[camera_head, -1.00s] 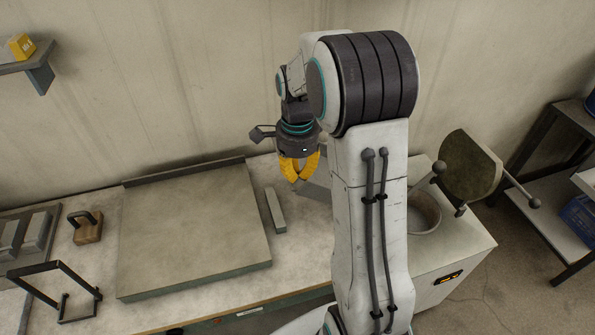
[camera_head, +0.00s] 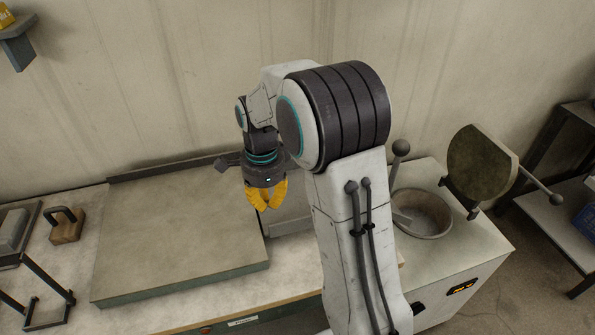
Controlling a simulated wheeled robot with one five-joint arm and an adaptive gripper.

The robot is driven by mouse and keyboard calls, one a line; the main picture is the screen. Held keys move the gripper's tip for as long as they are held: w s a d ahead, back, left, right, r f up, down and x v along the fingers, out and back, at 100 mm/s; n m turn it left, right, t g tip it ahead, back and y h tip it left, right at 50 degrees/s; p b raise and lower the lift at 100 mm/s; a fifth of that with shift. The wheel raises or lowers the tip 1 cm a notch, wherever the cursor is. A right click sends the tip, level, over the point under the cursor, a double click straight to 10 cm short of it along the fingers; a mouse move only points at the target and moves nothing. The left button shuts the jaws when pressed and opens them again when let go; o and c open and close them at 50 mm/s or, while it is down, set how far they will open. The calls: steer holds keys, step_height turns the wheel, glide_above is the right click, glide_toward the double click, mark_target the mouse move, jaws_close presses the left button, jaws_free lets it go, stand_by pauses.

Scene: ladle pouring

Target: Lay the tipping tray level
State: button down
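My gripper (camera_head: 266,204) has two curved yellow fingers pointing down, over the bench between the large flat slab and the grey panel. The fingertips look close together; whether they are fully shut is unclear, and nothing shows between them. A grey panel (camera_head: 291,208) shows just right of the fingers and is largely hidden by my arm; it may be the tipping tray. Its tilt and any contact with my fingers cannot be told. The large flat slab (camera_head: 175,235) lies on the bench to the left, with a dark bar (camera_head: 175,164) along its back.
A round pot (camera_head: 421,213) is sunk in a white cabinet at right, its round lid (camera_head: 480,165) standing open. A handled block (camera_head: 67,226) and a dark frame (camera_head: 45,290) stand on the left. A wall closes the back; a shelf (camera_head: 17,45) hangs upper left.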

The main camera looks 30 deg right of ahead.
steer(key=shift+w+a+f+b, duration=0.1)
steer(key=shift+a+f+b, duration=0.15)
steer(key=shift+f+b, duration=0.45)
steer(key=shift+a+f+b, duration=0.2)
steer(key=shift+f+b, duration=0.05)
steer(key=shift+f, duration=0.85)
